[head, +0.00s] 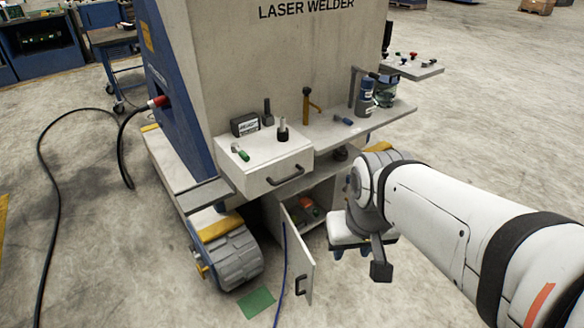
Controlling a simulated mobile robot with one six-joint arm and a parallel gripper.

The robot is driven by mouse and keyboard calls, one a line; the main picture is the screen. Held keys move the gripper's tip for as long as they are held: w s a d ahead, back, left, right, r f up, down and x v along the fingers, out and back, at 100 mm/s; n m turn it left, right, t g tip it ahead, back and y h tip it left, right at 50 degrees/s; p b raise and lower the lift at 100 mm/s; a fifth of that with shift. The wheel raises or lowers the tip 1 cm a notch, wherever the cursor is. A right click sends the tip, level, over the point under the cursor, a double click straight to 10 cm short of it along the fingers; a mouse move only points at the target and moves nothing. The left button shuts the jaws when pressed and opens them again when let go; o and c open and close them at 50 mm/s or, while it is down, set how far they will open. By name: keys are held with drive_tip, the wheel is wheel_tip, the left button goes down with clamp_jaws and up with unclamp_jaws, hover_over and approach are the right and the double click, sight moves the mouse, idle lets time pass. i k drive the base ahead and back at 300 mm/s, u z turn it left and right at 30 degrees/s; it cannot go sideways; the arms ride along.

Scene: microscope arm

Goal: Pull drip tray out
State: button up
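No part is clearly marked as the drip tray, and I cannot tell for sure which one it is. A flat grey plate (205,194) sticks out at the machine's lower left, above the track. A drawer (264,165) with a dark bar handle (286,177) stands out from the machine's front. My gripper (362,251) hangs low to the right of the open cabinet, below the side shelf. Its fingers are small and partly hidden by my wrist, so whether it is open or shut is unclear. I see nothing held in it.
The cabinet door (298,262) hangs open below the drawer, with several items inside. A blue cable runs down beside it. A shelf (375,118) holds bottles and tools. A green mat (257,302) lies on the floor near the track (236,262). A black hose lies at left.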

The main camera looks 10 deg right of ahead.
sight(301, 219)
drive_tip(key=u, duration=0.1)
drive_tip(key=i, duration=0.5)
drive_tip(key=z, duration=1.1)
drive_tip(key=k, duration=0.3)
drive_tip(key=u, duration=0.8)
drive_tip(key=i, duration=0.95)
drive_tip(key=z, duration=0.05)
